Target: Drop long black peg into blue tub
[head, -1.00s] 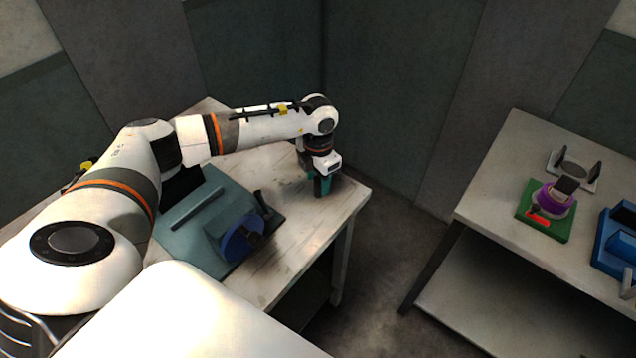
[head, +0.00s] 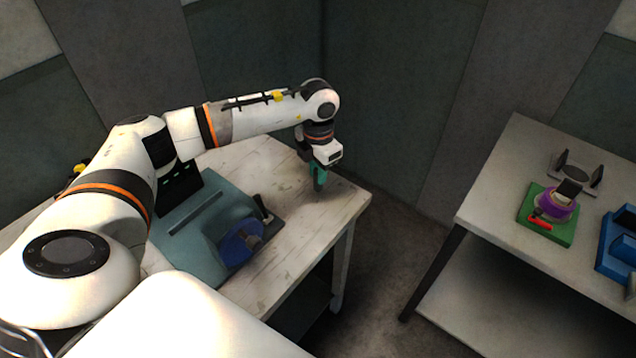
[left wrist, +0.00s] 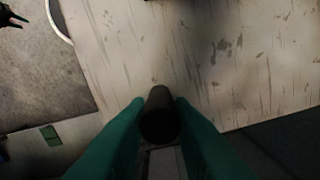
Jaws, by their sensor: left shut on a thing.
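In the head view the peg is not clear between the fingers. I cannot make out a blue tub for certain in either view. In the left wrist view, a dark shape with greenish tips (left wrist: 12,18) at the top left may be my right gripper; its state is unclear.
The left table (head: 330,205) holds a teal machine (head: 195,225) with a blue disc (head: 240,242). A gap of floor separates it from the right table (head: 490,195), which holds a green base (head: 545,228) with a purple ring (head: 556,203) and a blue fixture (head: 612,250).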

